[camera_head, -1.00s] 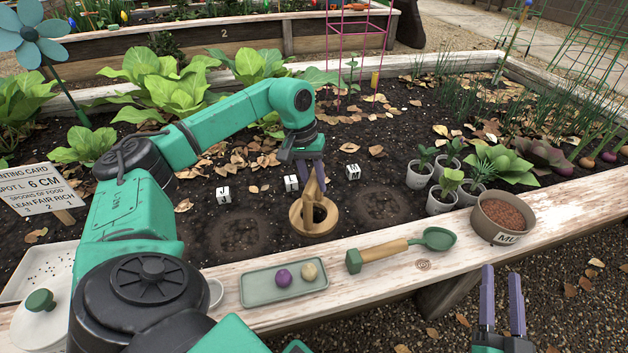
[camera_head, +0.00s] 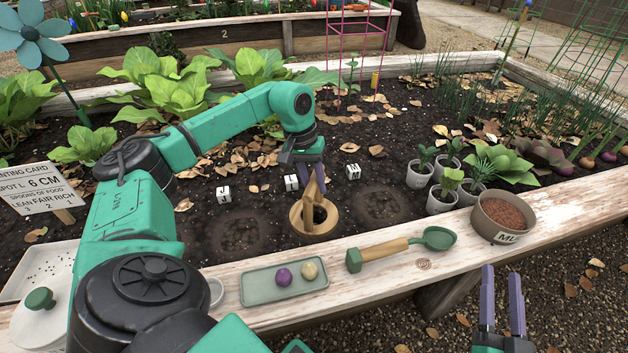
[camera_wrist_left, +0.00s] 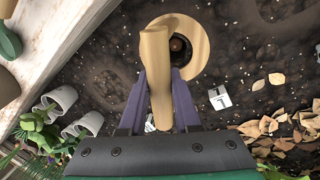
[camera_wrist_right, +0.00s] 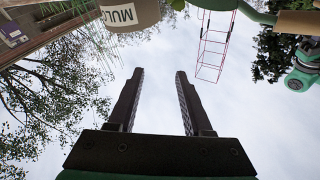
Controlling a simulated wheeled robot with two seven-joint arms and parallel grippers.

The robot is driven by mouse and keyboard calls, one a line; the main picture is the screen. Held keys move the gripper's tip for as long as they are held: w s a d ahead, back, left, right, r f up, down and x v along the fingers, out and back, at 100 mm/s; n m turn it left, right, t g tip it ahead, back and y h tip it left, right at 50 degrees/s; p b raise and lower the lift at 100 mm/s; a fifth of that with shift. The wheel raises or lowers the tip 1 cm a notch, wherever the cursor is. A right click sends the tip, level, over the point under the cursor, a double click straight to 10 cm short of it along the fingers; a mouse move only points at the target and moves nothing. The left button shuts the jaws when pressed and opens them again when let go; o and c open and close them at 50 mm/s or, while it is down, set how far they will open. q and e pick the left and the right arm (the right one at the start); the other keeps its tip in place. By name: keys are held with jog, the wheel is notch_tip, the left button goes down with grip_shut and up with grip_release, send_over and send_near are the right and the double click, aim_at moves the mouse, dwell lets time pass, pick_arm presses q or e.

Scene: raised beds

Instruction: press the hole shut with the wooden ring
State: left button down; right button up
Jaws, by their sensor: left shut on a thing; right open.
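The wooden ring (camera_head: 315,231) is at the middle spot of the dark bed, between two round soil patches. Its upright wooden handle (camera_head: 311,190) leans slightly. My left gripper (camera_head: 314,178) is shut on the handle above the ring. In the left wrist view, the handle (camera_wrist_left: 155,62) stands between the fingers and the ring (camera_wrist_left: 200,48) lies beyond. A dark hole (camera_wrist_left: 178,44) with something reddish-brown inside shows through the ring's opening. Whether the ring presses on the soil, I cannot tell. My right gripper (camera_head: 502,302) is open and empty, outside the bed's front edge.
A tray (camera_head: 257,292) with a purple and a cream ball sits on the front board, beside a green scoop (camera_head: 438,238). Potted seedlings (camera_head: 441,199) and a mulch bowl (camera_head: 500,218) stand to the right.

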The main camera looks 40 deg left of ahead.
pick_arm(q)
jog(key=shift+s+f, duration=0.1)
jog(key=shift+f, duration=0.15)
